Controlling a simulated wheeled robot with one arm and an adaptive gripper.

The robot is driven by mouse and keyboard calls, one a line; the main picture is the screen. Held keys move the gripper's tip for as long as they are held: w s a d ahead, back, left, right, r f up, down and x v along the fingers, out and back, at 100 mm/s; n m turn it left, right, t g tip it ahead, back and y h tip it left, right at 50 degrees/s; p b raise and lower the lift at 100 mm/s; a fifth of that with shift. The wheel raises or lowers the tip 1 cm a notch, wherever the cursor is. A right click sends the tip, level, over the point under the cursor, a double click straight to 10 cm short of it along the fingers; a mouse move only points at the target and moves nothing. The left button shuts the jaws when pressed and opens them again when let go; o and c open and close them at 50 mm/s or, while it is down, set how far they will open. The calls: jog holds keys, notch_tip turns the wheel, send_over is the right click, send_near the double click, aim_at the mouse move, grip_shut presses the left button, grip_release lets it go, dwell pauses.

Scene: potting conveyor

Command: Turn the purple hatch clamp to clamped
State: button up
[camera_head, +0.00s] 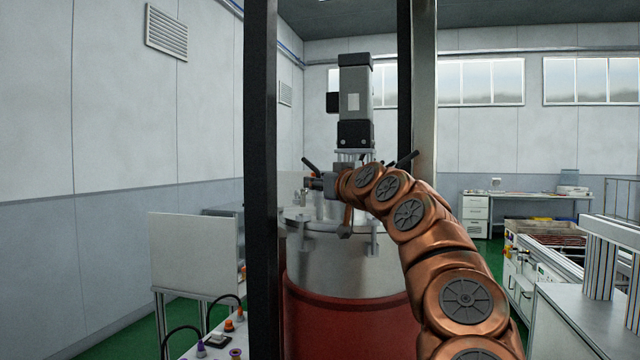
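A steel tank lid (298,213) tops a large vessel with a red lower body (340,325). Clamp posts (374,238) stand around the lid's rim; I cannot make out a purple one among them. My copper-coloured arm reaches in from the lower right and hides the lid's right and middle parts. My gripper (314,183) is above the lid's left side, pointing left. It is small and dark here, so its fingers and anything between them cannot be made out. Black levers (405,160) show behind my arm.
A dark upright post (262,150) stands close to the left of my gripper, and another post (415,90) stands behind my arm. A grey motor (355,95) rises above the lid. A panel at lower left carries orange (229,325) and purple (201,349) knobs.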

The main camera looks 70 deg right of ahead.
jog(key=shift+s, duration=0.1)
jog(key=v, duration=1.1)
jog(key=shift+s+a, duration=0.3)
dwell(0.3)
